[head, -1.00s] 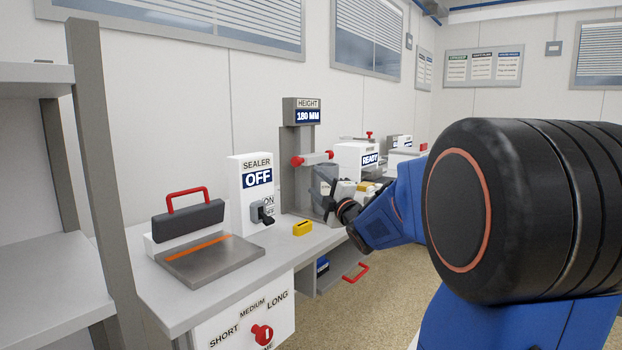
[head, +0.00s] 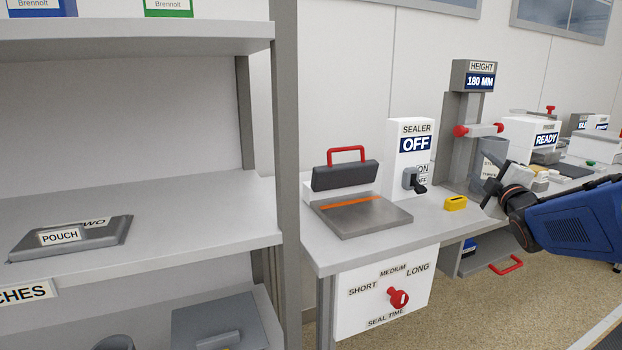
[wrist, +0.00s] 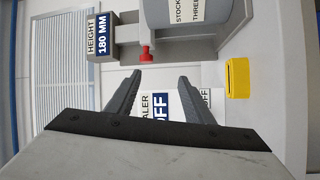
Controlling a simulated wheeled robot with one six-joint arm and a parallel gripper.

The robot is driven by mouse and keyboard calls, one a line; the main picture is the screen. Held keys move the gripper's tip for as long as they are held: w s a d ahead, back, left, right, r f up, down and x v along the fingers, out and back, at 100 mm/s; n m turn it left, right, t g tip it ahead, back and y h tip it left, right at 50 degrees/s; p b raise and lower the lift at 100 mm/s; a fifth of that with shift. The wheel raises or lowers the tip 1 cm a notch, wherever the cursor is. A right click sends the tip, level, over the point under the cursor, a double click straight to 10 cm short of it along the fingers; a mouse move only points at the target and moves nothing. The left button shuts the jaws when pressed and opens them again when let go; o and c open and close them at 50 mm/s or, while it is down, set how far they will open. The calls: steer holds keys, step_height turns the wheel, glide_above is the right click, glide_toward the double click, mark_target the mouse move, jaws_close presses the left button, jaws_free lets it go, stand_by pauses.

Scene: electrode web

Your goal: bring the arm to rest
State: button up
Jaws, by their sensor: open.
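My blue arm (head: 578,218) reaches in from the right edge of the head view. My gripper (head: 496,192) is beside the bench, partly hidden by the wrist, in front of the grey height stand. In the wrist view my gripper (wrist: 158,82) shows two dark fingers spread apart with nothing between them.
The sealer (head: 408,160) reads OFF, its press open. A yellow block (head: 455,203) lies on the bench (head: 440,222). The height stand (head: 470,120) reads 180 MM. A shelf unit (head: 287,180) at left holds a grey pouch tray (head: 118,232). The floor (head: 455,315) in front is clear.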

steer(key=s+a+f+m+g, duration=0.4)
steer(key=s+a+f, duration=0.2)
steer(key=s, duration=0.5)
steer(key=s+a+f+m+g+y, duration=0.1)
steer(key=s+a+f+m+g, duration=0.4)
steer(key=s+f, duration=0.5)
steer(key=s+a+f+m+g+y, duration=0.1)
steer(key=s+a+f+m+g, duration=0.3)
steer(key=s, duration=0.9)
steer(key=a+f+g, duration=0.1)
steer(key=a+f, duration=0.2)
steer(key=a, duration=0.2)
steer(key=shift+s+f+m, duration=0.2)
steer(key=shift+f+m, duration=0.1)
steer(key=shift+f, duration=0.1)
